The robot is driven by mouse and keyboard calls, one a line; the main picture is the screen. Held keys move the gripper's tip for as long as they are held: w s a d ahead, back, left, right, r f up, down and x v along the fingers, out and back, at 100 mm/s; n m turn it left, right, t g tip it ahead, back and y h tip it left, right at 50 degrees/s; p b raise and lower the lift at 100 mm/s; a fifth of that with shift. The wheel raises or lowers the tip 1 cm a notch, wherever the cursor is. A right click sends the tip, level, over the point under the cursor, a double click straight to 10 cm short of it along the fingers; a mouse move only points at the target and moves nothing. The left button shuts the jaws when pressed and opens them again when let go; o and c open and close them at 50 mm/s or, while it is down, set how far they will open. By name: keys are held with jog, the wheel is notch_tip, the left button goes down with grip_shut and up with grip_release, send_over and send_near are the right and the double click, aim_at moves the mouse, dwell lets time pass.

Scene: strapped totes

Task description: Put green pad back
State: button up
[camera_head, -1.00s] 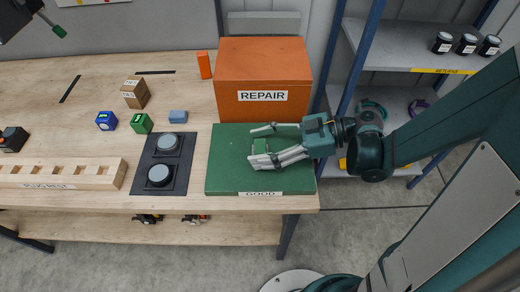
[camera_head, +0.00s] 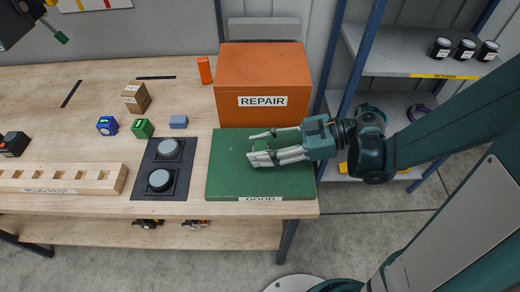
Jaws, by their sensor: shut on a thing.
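A small green pad (camera_head: 261,145) shows between the fingers of my gripper (camera_head: 257,147). My gripper is shut on it, over the large green mat labelled GOOD (camera_head: 228,181). The fingers point left and partly hide the pad. I cannot tell whether the pad touches the mat.
An orange REPAIR box (camera_head: 262,78) stands just behind the mat. A black holder with two grey discs (camera_head: 146,185) lies to the left. A blue-framed shelf (camera_head: 395,75) stands right.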

aim_at(260, 148)
jog(key=shift+r+p, duration=1.35)
jog(key=shift+r, duration=2.85)
